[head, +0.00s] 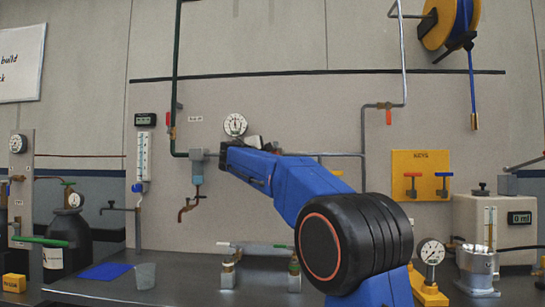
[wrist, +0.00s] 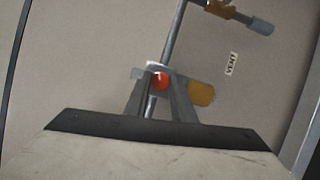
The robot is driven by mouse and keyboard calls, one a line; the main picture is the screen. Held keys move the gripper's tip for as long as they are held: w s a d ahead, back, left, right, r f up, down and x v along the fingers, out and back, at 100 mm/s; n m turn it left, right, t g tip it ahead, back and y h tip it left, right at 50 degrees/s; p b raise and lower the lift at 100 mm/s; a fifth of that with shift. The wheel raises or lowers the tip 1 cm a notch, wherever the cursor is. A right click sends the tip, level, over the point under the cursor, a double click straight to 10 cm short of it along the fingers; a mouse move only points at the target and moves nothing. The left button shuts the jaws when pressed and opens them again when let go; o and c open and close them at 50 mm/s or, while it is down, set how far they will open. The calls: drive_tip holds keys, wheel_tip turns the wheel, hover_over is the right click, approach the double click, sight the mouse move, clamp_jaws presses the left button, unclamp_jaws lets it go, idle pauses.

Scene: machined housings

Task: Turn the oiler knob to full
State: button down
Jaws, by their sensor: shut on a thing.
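In the wrist view, my gripper (wrist: 160,84) has its two grey fingers close together, shut on a small round red knob (wrist: 161,81), which I take to be the oiler knob. An amber part (wrist: 201,93) shows just right of the fingers. A grey pipe (wrist: 172,35) runs up behind them. In the head view, my gripper (head: 262,143) is at the wall panel, just right of and below a white dial gauge (head: 235,125). My blue arm hides the knob there. The knob's setting and any marks on it cannot be read.
A green pipe (head: 175,70) and a grey filter body with a copper drain (head: 197,172) stand left of my gripper. A yellow key board (head: 421,175) hangs to the right. A bench (head: 190,268) lies below, with a valve assembly (head: 255,249) on it.

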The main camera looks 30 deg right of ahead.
drive_tip(key=shift+s+d+r+m+t+y, duration=0.2)
drive_tip(key=shift+m+y, duration=1.35)
drive_tip(key=shift+m, duration=1.35)
drive_tip(key=shift+w+d+f+m+t+y, duration=0.1)
drive_tip(key=shift+m+t+y, duration=0.15)
drive_tip(key=shift+m+y, duration=1.95)
drive_tip(key=shift+s+d+r+m+t+y, duration=0.2)
drive_tip(key=shift+m+y, duration=0.65)
drive_tip(key=shift+m, duration=2.75)
drive_tip(key=shift+a, duration=0.1)
drive_tip(key=c, duration=1.5)
unclamp_jaws()
drive_tip(key=shift+w, duration=0.1)
drive_tip(key=shift+r, duration=0.1)
drive_tip(key=v, duration=1.7)
drive_tip(key=shift+s, duration=0.3)
